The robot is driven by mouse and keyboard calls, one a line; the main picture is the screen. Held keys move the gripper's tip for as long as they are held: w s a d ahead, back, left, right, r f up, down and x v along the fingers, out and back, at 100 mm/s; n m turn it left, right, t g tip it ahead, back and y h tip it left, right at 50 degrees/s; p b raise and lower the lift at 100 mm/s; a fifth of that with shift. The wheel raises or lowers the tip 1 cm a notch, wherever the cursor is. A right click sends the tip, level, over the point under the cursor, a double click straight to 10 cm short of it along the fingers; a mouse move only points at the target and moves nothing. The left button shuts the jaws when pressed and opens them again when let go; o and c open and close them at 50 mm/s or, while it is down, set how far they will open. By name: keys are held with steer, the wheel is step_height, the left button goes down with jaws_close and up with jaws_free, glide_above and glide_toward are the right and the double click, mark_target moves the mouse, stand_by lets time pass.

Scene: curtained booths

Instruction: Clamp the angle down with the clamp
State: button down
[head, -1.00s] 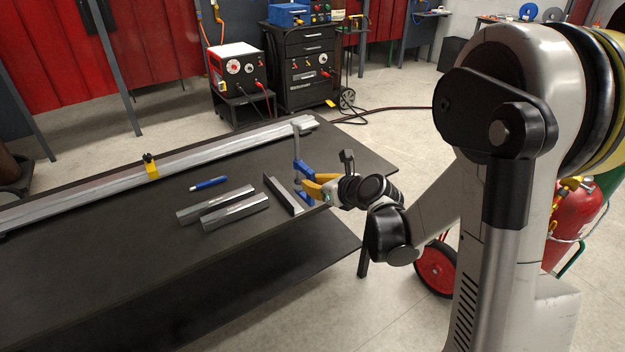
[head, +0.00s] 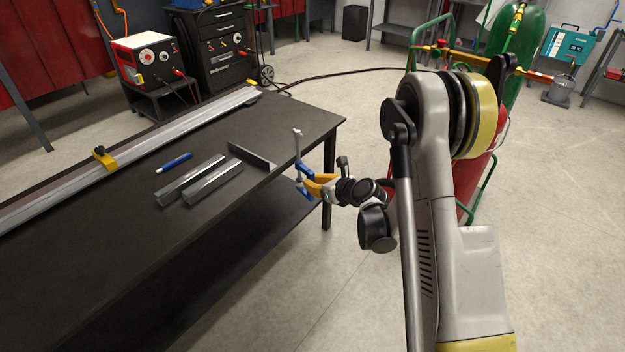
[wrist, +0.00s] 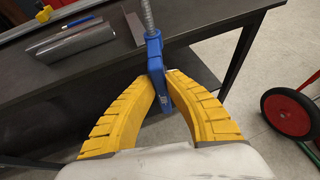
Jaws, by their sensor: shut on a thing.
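My gripper (head: 318,187) is shut on the blue clamp (head: 303,166), just off the table's right edge. The clamp is upright, with its screw at the top. In the wrist view the clamp (wrist: 156,62) sits between the yellow fingertips (wrist: 160,80), with the table edge behind it. A steel angle (head: 252,157) lies on the dark table (head: 130,255) near that edge, left of the clamp and apart from it. Whether the clamp's jaws overlap the table edge, I cannot tell.
Two more steel pieces (head: 190,180) (head: 214,185) and a blue marker (head: 174,162) lie left of the angle. A long rail (head: 190,120) with a yellow block (head: 105,158) runs along the far side. Gas cylinders (head: 517,45) stand at right.

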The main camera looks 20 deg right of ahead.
steer(key=shift+w, duration=0.1)
steer(key=w+a, duration=0.7)
steer(key=w, duration=0.3)
steer(key=shift+w+a, duration=0.15)
steer(key=shift+a, duration=0.2)
stand_by(1.2)
stand_by(1.0)
steer(key=c, duration=1.5)
jaws_free()
steer(key=shift+o, duration=0.2)
steer(key=shift+f, duration=0.1)
